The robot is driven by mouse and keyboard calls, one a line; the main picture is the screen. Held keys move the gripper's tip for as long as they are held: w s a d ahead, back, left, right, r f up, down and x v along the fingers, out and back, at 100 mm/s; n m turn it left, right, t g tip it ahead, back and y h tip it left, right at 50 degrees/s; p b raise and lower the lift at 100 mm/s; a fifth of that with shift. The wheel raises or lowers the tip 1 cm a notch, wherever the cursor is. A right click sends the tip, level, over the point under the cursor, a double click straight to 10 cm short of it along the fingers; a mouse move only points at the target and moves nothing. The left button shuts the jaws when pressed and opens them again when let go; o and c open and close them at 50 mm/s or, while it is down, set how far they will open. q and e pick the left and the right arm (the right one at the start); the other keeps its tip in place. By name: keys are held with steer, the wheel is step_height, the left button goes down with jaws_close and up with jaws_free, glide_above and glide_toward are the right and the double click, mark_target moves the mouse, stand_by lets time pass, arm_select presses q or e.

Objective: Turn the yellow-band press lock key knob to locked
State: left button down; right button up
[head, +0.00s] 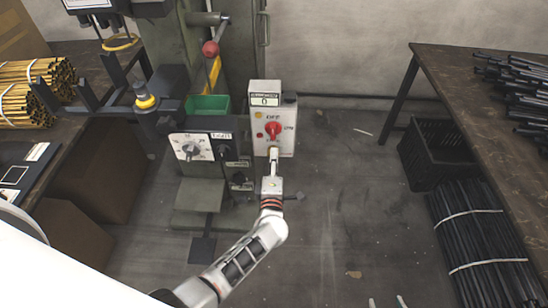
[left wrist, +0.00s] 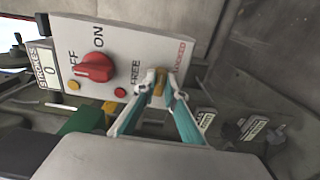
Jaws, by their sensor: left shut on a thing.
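The press (head: 240,50) is dark green, with a yellow strip (head: 213,74) beside its red-ball lever. A light grey control box (head: 287,108) on it carries a red ON/OFF knob (head: 273,129). In the left wrist view, a small brass-yellow lock key knob (left wrist: 160,84) sits low on the box face between the words FREE and LOCKED. My left gripper (head: 273,153) is shut on this knob, its white fingertips (left wrist: 160,84) on both sides. The fingers partly hide the knob, so I cannot tell where it points. Two fingertips of my right gripper (head: 387,302) show apart at the bottom edge.
A dial box (head: 195,150) stands left of the control box, with a green bin (head: 207,105) behind it. A table with black rods (head: 450,75) and a black crate (head: 425,158) are at right. The floor between is mostly clear.

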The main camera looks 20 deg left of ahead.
steer(key=shift+w+r, duration=0.1)
arm_select(q)
steer(key=c, duration=2.1)
jaws_free()
arm_select(e)
steer(key=shift+w+r, duration=0.15)
steer(key=shift+a, duration=0.1)
arm_select(q)
steer(key=v, duration=1.2)
